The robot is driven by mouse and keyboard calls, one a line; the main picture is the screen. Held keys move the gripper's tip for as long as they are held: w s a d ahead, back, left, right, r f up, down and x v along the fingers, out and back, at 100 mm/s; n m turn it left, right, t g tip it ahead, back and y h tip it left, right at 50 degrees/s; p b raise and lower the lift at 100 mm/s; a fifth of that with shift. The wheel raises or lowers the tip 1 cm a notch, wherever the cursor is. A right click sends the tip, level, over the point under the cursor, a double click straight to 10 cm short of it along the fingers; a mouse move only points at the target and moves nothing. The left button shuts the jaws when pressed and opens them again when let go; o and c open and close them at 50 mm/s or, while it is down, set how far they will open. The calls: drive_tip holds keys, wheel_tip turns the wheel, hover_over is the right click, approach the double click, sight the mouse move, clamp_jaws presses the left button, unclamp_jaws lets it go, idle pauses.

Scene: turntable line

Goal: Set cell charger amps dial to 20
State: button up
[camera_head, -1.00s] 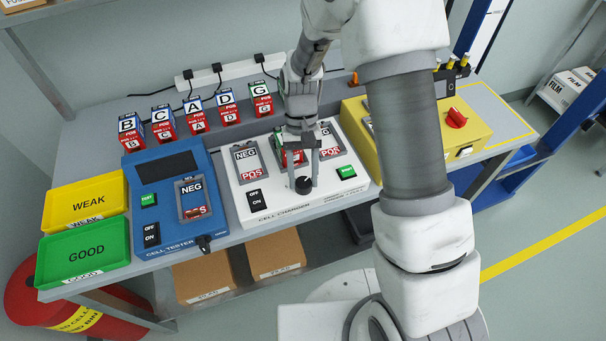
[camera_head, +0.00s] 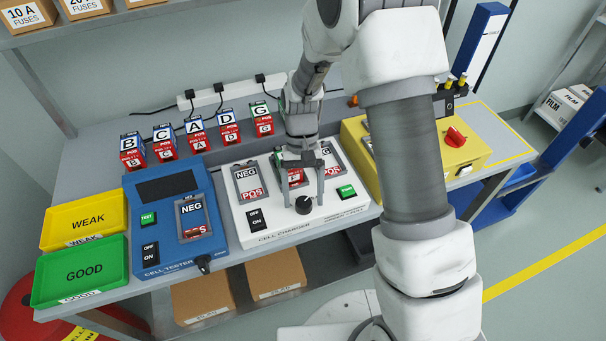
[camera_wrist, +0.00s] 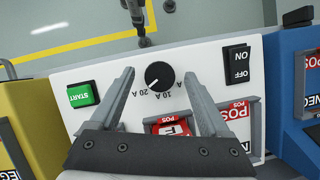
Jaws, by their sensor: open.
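The white cell charger (camera_head: 285,230) stands on the bench, with its black amps dial (camera_head: 304,204) near the front edge. In the wrist view the dial (camera_wrist: 160,76) shows upside down, and its white mark points lower left, toward the 10 A and 20 A labels; I cannot tell exactly which it meets. My gripper (camera_head: 300,200) is open over the charger. In the wrist view its fingers (camera_wrist: 160,80) stand on both sides of the dial, with a clear gap to each side. A red cell marked F (camera_wrist: 172,127) lies in the charger's middle slot.
The charger has a green START button (camera_head: 346,191) and an OFF/ON switch (camera_head: 257,219). The blue cell tester (camera_head: 170,255) stands left, the yellow box (camera_head: 480,145) right. Several labelled cells (camera_head: 197,135) stand behind. Yellow WEAK (camera_head: 84,225) and green GOOD (camera_head: 80,270) trays sit far left.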

drive_tip(key=p+v, duration=0.1)
drive_tip(key=v, duration=1.6)
drive_tip(key=shift+r, duration=0.1)
drive_tip(key=s+d+r+t, duration=0.55)
drive_tip(key=s+r, duration=0.35)
drive_tip(key=r, duration=0.2)
drive_tip(key=s+d+r+t, duration=0.2)
drive_tip(key=s+d+t, duration=0.2)
drive_tip(key=s, duration=0.6)
drive_tip(key=shift+s+d+t, duration=0.35)
drive_tip(key=shift+s+d, duration=0.05)
drive_tip(key=shift+d, duration=0.2)
